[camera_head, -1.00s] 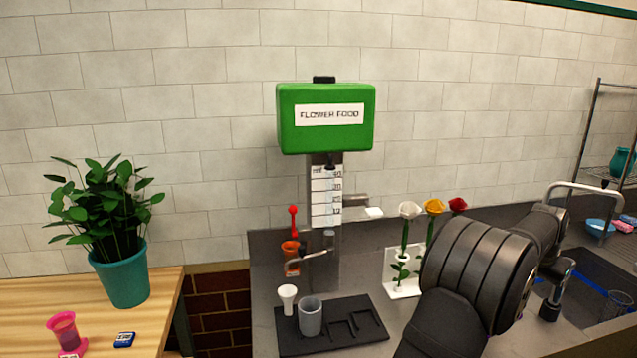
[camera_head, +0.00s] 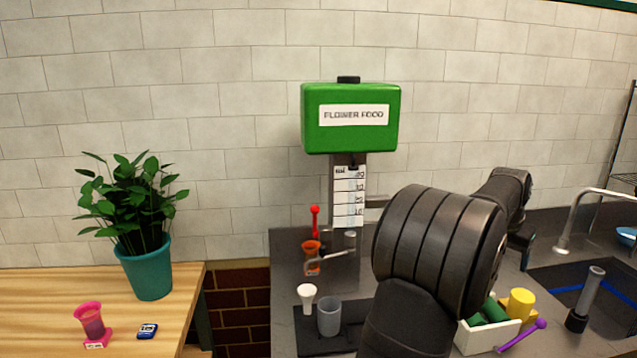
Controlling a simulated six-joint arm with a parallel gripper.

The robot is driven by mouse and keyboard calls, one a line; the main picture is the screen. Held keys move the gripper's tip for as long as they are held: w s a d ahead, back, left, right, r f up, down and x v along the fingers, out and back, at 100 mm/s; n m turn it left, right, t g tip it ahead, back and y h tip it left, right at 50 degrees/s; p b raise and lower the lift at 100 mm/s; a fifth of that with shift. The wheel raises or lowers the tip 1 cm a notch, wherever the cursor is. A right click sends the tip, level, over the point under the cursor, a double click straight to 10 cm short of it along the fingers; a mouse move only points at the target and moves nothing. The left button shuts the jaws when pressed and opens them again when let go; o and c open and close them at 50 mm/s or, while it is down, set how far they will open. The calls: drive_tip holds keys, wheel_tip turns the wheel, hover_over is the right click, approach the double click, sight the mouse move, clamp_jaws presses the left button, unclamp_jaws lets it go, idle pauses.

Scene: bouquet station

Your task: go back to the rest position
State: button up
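My arm stands in the right half of the head view, with its large dark joint over the counter. Its far end reaches back and right, toward the sink side. My gripper is mostly hidden behind the arm; a small dark part of the wrist (camera_head: 522,245) shows at the back. I cannot see its fingertips or whether it holds anything.
A green flower food dispenser (camera_head: 350,118) stands behind a dark tray (camera_head: 308,338) with a grey cup (camera_head: 329,316) and a white funnel-like piece (camera_head: 307,297). A white box (camera_head: 487,335) sits right of my arm, beside a sink (camera_head: 560,283) and tap (camera_head: 590,215). A potted plant (camera_head: 147,268) is left.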

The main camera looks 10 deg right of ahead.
drive_tip(key=w+a+r+n, duration=0.1)
drive_tip(key=w+a, duration=0.3)
drive_tip(key=a, duration=0.9)
drive_tip(key=w+a+r+n+t+y, duration=0.1)
drive_tip(key=w+a+r+n, duration=0.1)
drive_tip(key=a, duration=1.2)
drive_tip(key=w+a+r+n+y, duration=0.1)
drive_tip(key=w+a, duration=0.5)
drive_tip(key=a, duration=0.8)
drive_tip(key=r+n, duration=0.1)
drive_tip(key=n, duration=0.1)
drive_tip(key=shift+w+a+r+n+t, duration=0.15)
drive_tip(key=shift+a+n+t, duration=0.05)
drive_tip(key=shift+n+t, duration=0.2)
